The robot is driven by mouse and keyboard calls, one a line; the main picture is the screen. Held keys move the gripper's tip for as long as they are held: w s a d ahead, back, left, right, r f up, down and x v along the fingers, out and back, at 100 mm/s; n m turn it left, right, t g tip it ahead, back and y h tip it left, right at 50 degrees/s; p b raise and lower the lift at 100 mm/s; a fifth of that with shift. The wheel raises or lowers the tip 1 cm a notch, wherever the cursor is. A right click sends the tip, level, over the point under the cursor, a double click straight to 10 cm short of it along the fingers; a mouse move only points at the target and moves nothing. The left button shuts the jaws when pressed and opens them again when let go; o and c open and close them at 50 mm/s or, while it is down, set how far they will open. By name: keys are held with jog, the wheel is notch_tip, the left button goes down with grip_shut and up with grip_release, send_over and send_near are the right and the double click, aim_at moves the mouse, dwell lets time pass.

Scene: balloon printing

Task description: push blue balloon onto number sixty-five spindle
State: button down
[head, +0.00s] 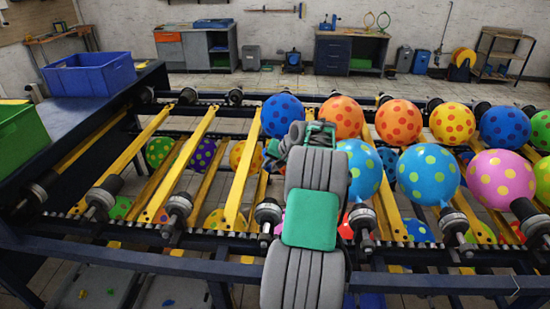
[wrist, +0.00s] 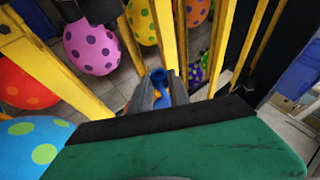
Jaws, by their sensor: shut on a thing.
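My gripper (wrist: 152,94) shows in the wrist view with its grey fingers shut on a small, limp blue balloon (wrist: 160,82) with a little orange on it. The gripper is above the yellow bars of the rack. Dark spindles with metal collars line the near rail; one spindle (head: 268,211) is just left of my arm and another (head: 361,216) just right. No number is readable, so I cannot tell which is sixty-five.
Inflated dotted balloons crowd the rack on the right, including a blue one with yellow-green dots (head: 362,168) beside my arm. Yellow bars (head: 193,150) on the left carry no balloons on top. A blue crate (head: 90,74) stands far left.

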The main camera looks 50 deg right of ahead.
jog(key=s+a+f+b, duration=0.1)
jog(key=s+f+b, duration=0.2)
jog(key=f+b, duration=0.4)
notch_tip(320, 180, down, 3)
jog(key=shift+a+f, duration=0.2)
jog(key=shift+a, duration=0.1)
dwell(0.4)
jog(key=shift+s+a+b, duration=0.3)
jog(key=shift+s+a, duration=0.3)
jog(key=shift+a, duration=0.15)
dwell(1.7)
jog(key=c, duration=1.1)
grip_release()
jog(key=shift+c, duration=0.2)
jog(key=shift+r, duration=0.1)
